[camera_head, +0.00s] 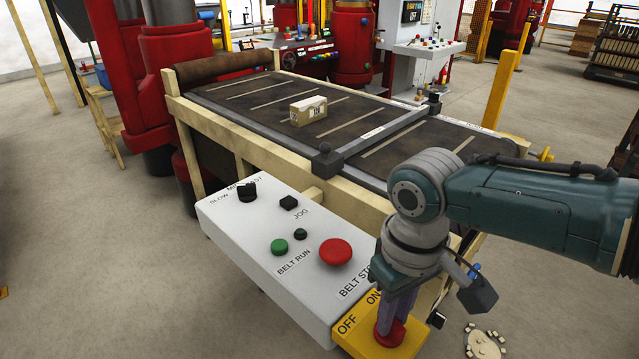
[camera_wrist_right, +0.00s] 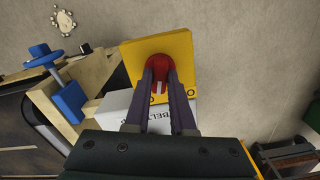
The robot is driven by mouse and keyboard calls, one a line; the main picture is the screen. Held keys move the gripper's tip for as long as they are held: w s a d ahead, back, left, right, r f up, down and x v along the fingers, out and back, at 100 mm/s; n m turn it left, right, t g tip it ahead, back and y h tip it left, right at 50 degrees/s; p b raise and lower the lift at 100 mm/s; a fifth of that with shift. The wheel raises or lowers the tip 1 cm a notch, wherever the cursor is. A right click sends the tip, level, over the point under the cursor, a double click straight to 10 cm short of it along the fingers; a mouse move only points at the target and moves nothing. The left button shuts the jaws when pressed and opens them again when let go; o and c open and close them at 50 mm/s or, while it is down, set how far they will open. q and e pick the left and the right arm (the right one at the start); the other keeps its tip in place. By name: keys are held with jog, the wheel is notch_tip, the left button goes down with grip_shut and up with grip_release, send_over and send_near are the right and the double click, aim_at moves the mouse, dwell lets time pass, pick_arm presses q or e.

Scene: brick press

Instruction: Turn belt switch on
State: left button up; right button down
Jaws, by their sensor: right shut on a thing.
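The belt switch is a red rotary knob (camera_head: 391,333) on a yellow plate (camera_head: 350,336) marked OFF and ON, at the near end of the white control box. My right gripper (camera_head: 393,318) points down at the plate with its fingers on the red knob. In the right wrist view the knob (camera_wrist_right: 158,68) sits between the two purple finger tips (camera_wrist_right: 160,85), which are shut on it. The fingers hide part of the knob, and I cannot tell which label it points to. My left gripper is not in view.
The white control box (camera_head: 235,228) carries a green button (camera_head: 279,246), a red mushroom button (camera_head: 335,252) and black knobs. Floor is free at the left.

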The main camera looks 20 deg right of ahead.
jog(key=m+p, duration=0.1)
jog(key=m, duration=0.2)
jog(key=shift+a+r, duration=0.1)
jog(key=shift+m+p, duration=0.55)
jog(key=shift+m, duration=0.65)
jog(key=c, duration=0.8)
grip_release()
jog(key=shift+o, duration=0.2)
jog(key=shift+r+p, duration=0.25)
jog(key=shift+p, duration=0.05)
notch_tip(320, 180, up, 9)
jog(key=p, duration=0.3)
